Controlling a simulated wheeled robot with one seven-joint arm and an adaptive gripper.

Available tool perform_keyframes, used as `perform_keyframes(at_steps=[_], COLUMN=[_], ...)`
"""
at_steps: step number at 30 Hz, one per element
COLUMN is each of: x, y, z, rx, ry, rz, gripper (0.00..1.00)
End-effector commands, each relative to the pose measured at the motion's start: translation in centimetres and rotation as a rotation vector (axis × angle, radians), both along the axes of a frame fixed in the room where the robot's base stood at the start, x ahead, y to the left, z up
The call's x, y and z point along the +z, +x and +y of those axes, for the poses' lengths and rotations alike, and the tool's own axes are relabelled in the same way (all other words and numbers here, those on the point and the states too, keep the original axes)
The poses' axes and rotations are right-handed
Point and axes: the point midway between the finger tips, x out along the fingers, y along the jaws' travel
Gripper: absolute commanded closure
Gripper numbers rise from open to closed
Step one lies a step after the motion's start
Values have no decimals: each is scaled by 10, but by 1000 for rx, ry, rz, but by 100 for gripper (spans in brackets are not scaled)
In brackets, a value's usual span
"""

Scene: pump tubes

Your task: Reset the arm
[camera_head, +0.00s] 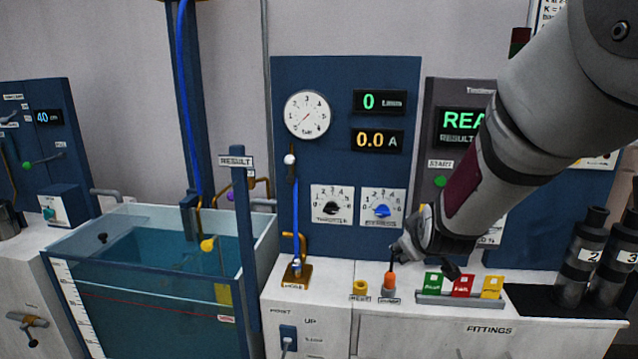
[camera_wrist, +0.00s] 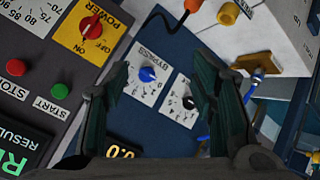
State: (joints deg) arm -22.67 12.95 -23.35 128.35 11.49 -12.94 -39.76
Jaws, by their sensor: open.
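My gripper (camera_head: 428,256) hangs at the front of the blue pump panel (camera_head: 340,90), over the right part of the white bench. In the wrist view my gripper (camera_wrist: 162,72) is open, with its two dark fingers apart and nothing between them. Beyond the fingers lie the blue BYPASS knob (camera_wrist: 147,74) and a black knob (camera_wrist: 189,102). My arm comes in from the upper right in the head view and covers part of the timer panel. An orange plug (camera_head: 389,280) stands on the bench just below and left of the gripper.
A water tank (camera_head: 130,290) stands at the left.

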Motion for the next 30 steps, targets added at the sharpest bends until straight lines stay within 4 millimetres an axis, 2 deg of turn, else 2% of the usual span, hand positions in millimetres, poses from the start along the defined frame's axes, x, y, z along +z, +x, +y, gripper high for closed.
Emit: perform_keyframes(at_steps=[1,3,8,12,21,25,27,30], x=[12,22,44,60,71,69,67,65], y=[-17,-42,-104,-164,-296,-336,-350,-360], z=[1,4,12,16,15,12,10,9], rx=[-14,-33,-73,-118,-275,-347,-374,-396], ry=[62,139,281,365,429,425,421,418], rz=[24,69,172,261,426,469,485,496], gripper=[48,48,48,48,48,48,48,48])
